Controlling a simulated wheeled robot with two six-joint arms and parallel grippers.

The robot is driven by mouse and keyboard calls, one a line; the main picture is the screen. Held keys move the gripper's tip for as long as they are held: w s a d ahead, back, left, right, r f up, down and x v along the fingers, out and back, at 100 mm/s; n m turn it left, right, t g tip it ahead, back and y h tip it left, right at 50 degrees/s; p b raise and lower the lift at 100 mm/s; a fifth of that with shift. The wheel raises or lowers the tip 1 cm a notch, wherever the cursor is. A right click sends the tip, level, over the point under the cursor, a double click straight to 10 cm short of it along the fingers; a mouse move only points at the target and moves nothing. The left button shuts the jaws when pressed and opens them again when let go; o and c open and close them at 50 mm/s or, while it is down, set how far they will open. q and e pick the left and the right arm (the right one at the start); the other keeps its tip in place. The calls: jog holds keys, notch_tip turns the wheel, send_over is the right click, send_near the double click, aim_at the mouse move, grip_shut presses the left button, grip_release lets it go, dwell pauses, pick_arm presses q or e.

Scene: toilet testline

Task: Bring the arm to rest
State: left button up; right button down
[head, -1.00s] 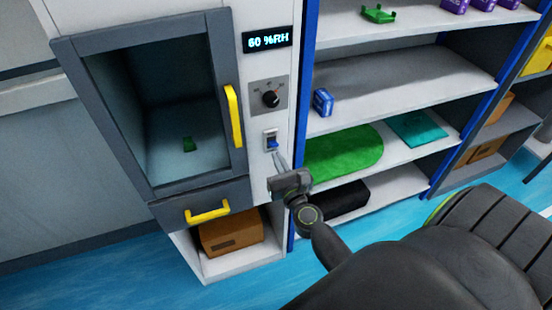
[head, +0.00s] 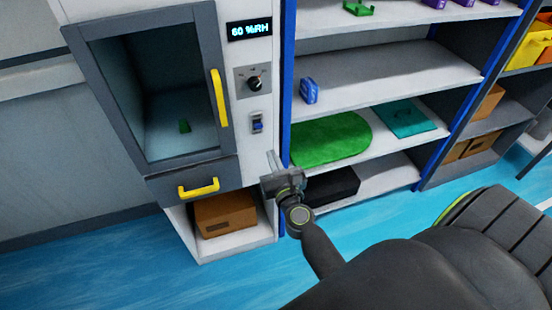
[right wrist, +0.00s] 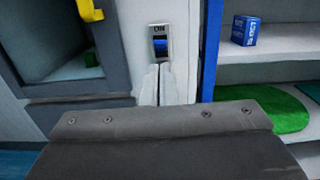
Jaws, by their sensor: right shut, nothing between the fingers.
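My right gripper (head: 271,158) is shut and empty in front of the cabinet's right edge, below the rocker switch (head: 257,123). In the right wrist view its shut fingers (right wrist: 160,84) point up toward the blue switch (right wrist: 160,45), which has a label reading ON above it. The fingertips appear just below the switch plate; I cannot tell the exact gap there. In the head view they are clearly apart from it. My left gripper is not in view.
The humidity cabinet (head: 232,165) has a display (head: 249,29) reading 60 %RH, a black knob (head: 255,83) and a door with a yellow handle (head: 219,98). A green part (head: 184,126) lies inside. Shelves with a blue box (head: 309,91) and green mat (head: 330,138) stand at right.

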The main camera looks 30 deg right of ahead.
jog(key=s+f+n+g+y, duration=0.1)
jog(key=s+f+n+g, duration=0.1)
jog(key=s+f+n, duration=0.5)
jog(key=a+f+n+g+y, duration=0.1)
jog(key=f+n+g, duration=0.35)
jog(key=f, duration=0.75)
jog(key=s+f+n+y, duration=0.1)
jog(key=s+f+n, duration=0.3)
jog(key=f+n, duration=0.45)
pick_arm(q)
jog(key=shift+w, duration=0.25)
pick_arm(e)
jog(key=s+d+f+n+g, duration=0.1)
jog(key=s+f+n+g, duration=0.2)
jog(key=s+f+n, duration=0.3)
jog(key=s+d+f+n+g, duration=0.1)
jog(key=s+f+n+g, duration=0.3)
jog(key=s, duration=1.2)
jog(key=s+d+f+n+g, duration=0.1)
jog(key=s+f+n+g, duration=0.2)
jog(key=s+f+n, duration=0.5)
jog(key=s, duration=0.2)
jog(key=shift+s+f, duration=0.4)
